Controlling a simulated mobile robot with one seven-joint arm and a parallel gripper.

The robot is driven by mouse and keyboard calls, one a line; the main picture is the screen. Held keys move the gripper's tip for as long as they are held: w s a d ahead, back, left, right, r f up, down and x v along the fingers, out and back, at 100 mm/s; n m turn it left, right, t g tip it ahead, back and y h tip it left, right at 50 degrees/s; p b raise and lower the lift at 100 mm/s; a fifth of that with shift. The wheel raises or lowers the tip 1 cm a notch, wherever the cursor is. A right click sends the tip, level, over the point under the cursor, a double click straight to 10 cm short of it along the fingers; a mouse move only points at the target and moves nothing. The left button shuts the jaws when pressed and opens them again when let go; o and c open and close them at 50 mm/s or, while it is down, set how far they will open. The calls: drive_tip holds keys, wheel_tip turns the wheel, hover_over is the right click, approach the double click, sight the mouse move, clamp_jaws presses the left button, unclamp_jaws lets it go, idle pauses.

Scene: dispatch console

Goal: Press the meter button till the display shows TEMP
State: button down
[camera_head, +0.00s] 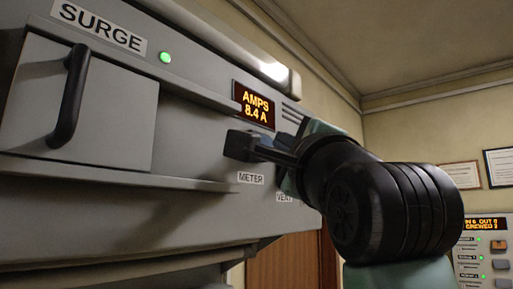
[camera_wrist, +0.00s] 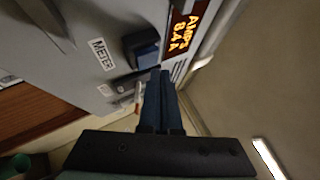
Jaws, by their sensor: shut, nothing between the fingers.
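The display (camera_head: 254,106) on the grey console reads AMPS 8.4 A in amber letters; it also shows in the wrist view (camera_wrist: 184,28). The meter button (camera_head: 239,145) is a dark block below the display, above the METER label (camera_head: 250,178). In the wrist view the button (camera_wrist: 146,54) has a dark blue face. My gripper (camera_wrist: 158,74) is shut and empty, its fingertips close to the button. In the head view my gripper (camera_head: 264,151) comes in from the right and partly overlaps the button. I cannot tell whether they touch.
A SURGE panel (camera_head: 100,105) with a black handle (camera_head: 70,97) and a lit green lamp (camera_head: 165,57) lies to the left. A partly hidden VENT label (camera_head: 284,197) sits right of METER. A dark lever (camera_wrist: 128,82) is close beside my fingers.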

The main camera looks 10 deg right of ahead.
drive_tip(key=s+d, duration=0.1)
drive_tip(key=s, duration=0.1)
drive_tip(key=s+d, duration=0.2)
drive_tip(key=shift+b, duration=0.35)
idle(0.7)
drive_tip(key=s+a+f+n+t+b, duration=0.1)
drive_tip(key=s+a+f+n+b, duration=0.2)
drive_tip(key=a+f+n+b, duration=0.2)
drive_tip(key=s+a+f+n+t+b, duration=0.2)
drive_tip(key=a+f+n+b, duration=0.4)
drive_tip(key=f, duration=0.8)
drive_tip(key=s+a+f+n+t+b, duration=0.1)
drive_tip(key=s+a+f+n+b, duration=0.4)
drive_tip(key=f+n, duration=0.5)
drive_tip(key=shift+a+n+y, duration=0.2)
drive_tip(key=shift+n+y, duration=0.2)
drive_tip(key=shift+n, duration=0.1)
drive_tip(key=shift+r, duration=0.1)
